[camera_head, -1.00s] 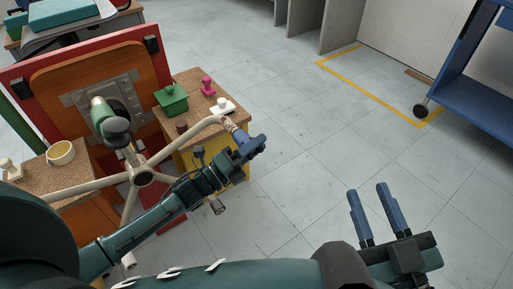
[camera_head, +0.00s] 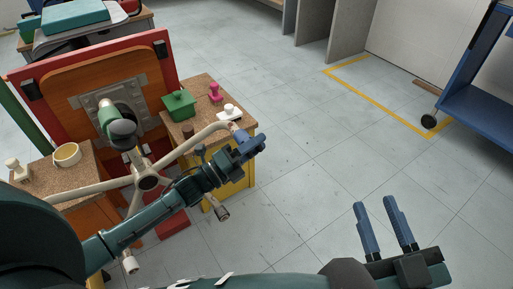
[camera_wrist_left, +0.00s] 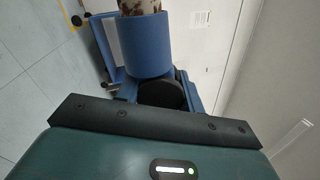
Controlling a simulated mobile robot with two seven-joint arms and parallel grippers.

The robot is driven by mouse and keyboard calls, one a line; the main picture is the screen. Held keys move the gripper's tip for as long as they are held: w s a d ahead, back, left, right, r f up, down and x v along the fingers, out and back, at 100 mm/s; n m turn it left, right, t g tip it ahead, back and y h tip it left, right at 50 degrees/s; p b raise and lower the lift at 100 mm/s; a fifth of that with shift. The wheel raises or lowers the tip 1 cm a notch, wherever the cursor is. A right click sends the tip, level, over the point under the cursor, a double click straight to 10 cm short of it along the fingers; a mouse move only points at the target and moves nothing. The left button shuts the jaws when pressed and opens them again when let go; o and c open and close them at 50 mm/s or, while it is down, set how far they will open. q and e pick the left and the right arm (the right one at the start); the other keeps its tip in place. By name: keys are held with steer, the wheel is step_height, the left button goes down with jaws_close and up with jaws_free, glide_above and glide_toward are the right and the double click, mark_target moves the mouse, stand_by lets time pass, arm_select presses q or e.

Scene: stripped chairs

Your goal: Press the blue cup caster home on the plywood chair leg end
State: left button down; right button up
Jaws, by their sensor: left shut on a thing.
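The plywood chair lies tipped, its brown plywood seat (camera_head: 62,88) towards the red panel and its cream star base (camera_head: 98,187) facing me. One leg reaches right to the blue cup caster (camera_head: 239,134). My left gripper (camera_head: 252,146) is shut on this caster. In the left wrist view the blue cup (camera_wrist_left: 143,48) and its black wheel (camera_wrist_left: 160,95) sit between the fingers. The mottled brown leg end (camera_wrist_left: 139,7) meets the cup's open top, in line with it; how deep it sits is hidden. My right gripper (camera_head: 376,205) is open and empty above the floor.
Speckled worktops stand on both sides of the chair. The right one holds a green box (camera_head: 179,104), a pink stamp-like piece (camera_head: 215,92) and a white piece (camera_head: 229,112). A cream cup (camera_head: 67,155) stands on the left one. A blue cart (camera_head: 482,90) is far right; the middle floor is clear.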

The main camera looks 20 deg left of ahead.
arm_select(q)
steer(key=shift+w+a, duration=0.35)
steer(key=shift+a, duration=0.15)
steer(key=c, duration=0.8)
jaws_free()
steer(key=shift+s+d, duration=0.1)
